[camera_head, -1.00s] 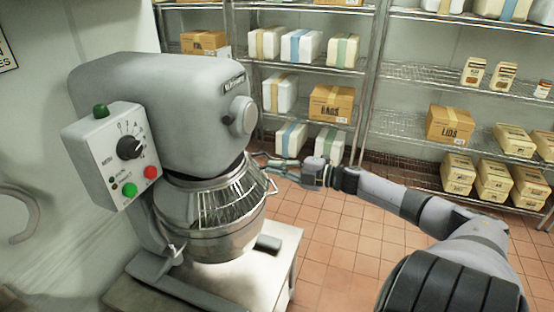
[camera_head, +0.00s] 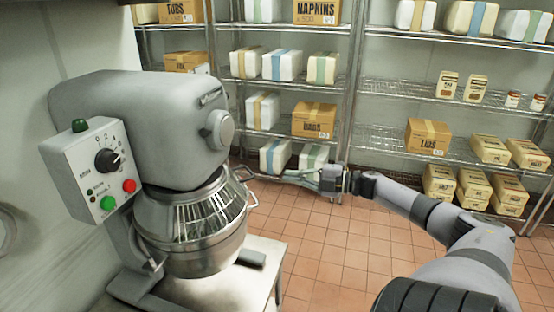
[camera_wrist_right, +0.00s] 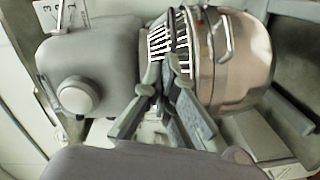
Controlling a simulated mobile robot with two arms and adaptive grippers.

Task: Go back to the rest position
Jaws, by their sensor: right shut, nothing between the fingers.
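My right arm reaches in from the lower right in the head view. Its gripper (camera_head: 296,177) is in the air to the right of a grey stand mixer (camera_head: 140,120), apart from the mixer's wire bowl guard (camera_head: 205,205). The right gripper is shut with nothing in it. In the right wrist view the fingertips (camera_wrist_right: 163,70) are close together in front of the guard and the steel bowl (camera_wrist_right: 240,60). My left gripper and arm do not show in these views.
The mixer stands on a low steel table (camera_head: 235,285) at the left, with a control box (camera_head: 95,170) on its side. Wire shelves with boxes (camera_head: 427,137) and wrapped packs line the back wall. The tiled floor (camera_head: 330,260) between is clear.

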